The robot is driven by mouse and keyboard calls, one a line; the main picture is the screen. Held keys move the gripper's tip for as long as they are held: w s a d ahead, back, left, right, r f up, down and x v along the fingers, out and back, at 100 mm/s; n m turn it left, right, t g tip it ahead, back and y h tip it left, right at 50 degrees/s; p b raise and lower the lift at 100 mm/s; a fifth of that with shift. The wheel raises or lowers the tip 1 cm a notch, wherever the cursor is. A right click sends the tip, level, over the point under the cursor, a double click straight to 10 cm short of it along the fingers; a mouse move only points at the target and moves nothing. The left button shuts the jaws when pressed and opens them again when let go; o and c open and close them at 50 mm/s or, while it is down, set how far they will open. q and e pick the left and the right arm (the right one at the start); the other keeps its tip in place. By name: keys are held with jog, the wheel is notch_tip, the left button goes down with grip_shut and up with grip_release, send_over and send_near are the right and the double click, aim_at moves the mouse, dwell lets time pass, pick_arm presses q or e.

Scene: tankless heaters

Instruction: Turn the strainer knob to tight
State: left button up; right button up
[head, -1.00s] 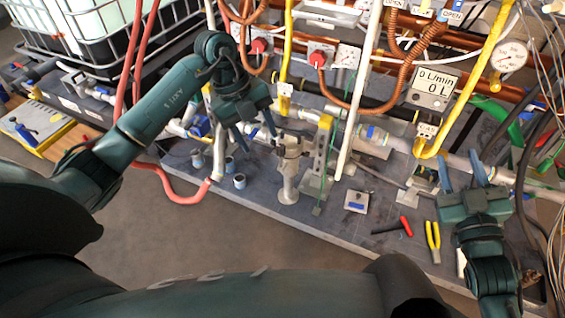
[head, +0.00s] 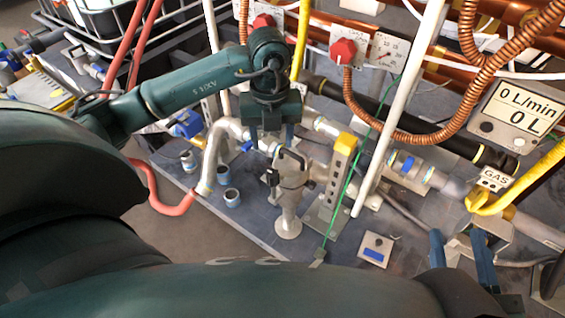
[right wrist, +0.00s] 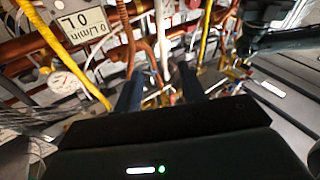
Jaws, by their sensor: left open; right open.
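A pale metal strainer-like fitting (head: 289,198) stands upright on the grey bench, with a dark clamp-like part at its top. I cannot tell for sure which part is the strainer knob. My left gripper (head: 267,142) is open and points down just behind and to the left of this fitting's top, over the pipe, with nothing seen between its fingers. My right gripper (head: 460,258) is open and empty at the lower right. Its two dark blue fingers also show in the right wrist view (right wrist: 160,88).
Red knobs (head: 343,51), copper hoses and pipes crowd the back. A white pole (head: 391,125) and a yellow-topped bracket (head: 336,168) stand right of the fitting. Small grey-blue cups (head: 232,198) sit to its left. A meter reads 0 L/min (head: 520,113).

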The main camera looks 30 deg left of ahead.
aim_at(273, 174)
pick_arm(q)
jog(key=f+b, duration=0.1)
jog(key=f, duration=0.1)
jog(key=f+b, duration=0.1)
jog(key=f, duration=0.2)
jog(key=f+b, duration=0.1)
jog(key=f, duration=0.2)
jog(key=shift+s+f, duration=0.15)
jog(key=shift+s, duration=0.1)
notch_tip(273, 174, down, 4)
jog(key=shift+r+b, duration=0.15)
jog(key=shift+b, duration=0.7)
jog(key=shift+w+f, duration=0.1)
jog(key=shift+f, duration=0.3)
pick_arm(e)
jog(key=shift+w+a+r+n+t+y, duration=0.1)
jog(key=shift+w+r+n+t+y, duration=0.05)
jog(key=shift+r+n+t+y, duration=0.4)
jog(key=shift+w+a+r+n+t+y, duration=0.15)
jog(key=shift+r+t+y, duration=0.1)
jog(key=shift+r+y, duration=0.35)
pick_arm(q)
jog(key=shift+c, duration=0.4)
pick_arm(e)
jog(key=shift+d+r, duration=0.1)
pick_arm(q)
jog(key=c, duration=0.9)
